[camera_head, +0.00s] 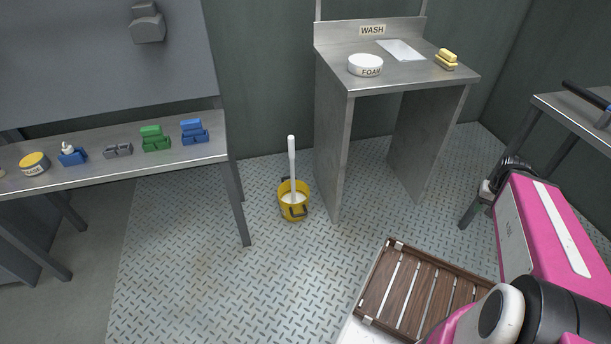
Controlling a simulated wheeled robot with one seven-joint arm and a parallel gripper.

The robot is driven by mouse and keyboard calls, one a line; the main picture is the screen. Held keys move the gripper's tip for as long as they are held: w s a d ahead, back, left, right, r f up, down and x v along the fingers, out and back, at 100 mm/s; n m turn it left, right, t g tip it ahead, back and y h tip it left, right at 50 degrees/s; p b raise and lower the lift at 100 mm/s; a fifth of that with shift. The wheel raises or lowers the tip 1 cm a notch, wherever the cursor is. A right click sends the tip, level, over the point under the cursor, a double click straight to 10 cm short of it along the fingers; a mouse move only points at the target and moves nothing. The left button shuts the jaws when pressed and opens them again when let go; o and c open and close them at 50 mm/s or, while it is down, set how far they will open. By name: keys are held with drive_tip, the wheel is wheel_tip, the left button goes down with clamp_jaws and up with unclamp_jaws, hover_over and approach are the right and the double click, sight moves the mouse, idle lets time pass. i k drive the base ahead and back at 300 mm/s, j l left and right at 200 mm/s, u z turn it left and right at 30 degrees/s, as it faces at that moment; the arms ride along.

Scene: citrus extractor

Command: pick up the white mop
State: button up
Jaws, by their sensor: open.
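The white mop (292,157) stands nearly upright in a yellow bucket (293,208) on the floor. Its long white handle rises well above the rim, and its lower end is inside the bucket, mostly hidden by the bucket's wall. The bucket has dark handles at its rim. My pink arm enters at the lower right, well to the right of the mop and apart from it. No gripper fingers can be made out at the arm's far end.
A metal wash stand (330,140) is just right of the bucket. A workbench (120,165) with small blocks is on the left, its leg (238,210) near the bucket. A slatted wooden platform (376,285) lies front right. The patterned floor (215,285) before the bucket is clear.

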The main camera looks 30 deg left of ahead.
sight(291, 140)
drive_tip(key=i+j+u, duration=0.1)
drive_tip(key=u, duration=1.6)
drive_tip(key=i+l+u, duration=0.3)
drive_tip(key=i+u, duration=0.1)
drive_tip(key=u, duration=2.4)
drive_tip(key=k+l+u, duration=0.1)
drive_tip(key=u, duration=0.35)
drive_tip(key=k+l+u, duration=0.15)
drive_tip(key=u, duration=0.3)
drive_tip(key=k+l+u, duration=0.15)
drive_tip(key=u, duration=0.35)
drive_tip(key=z, duration=3.35)
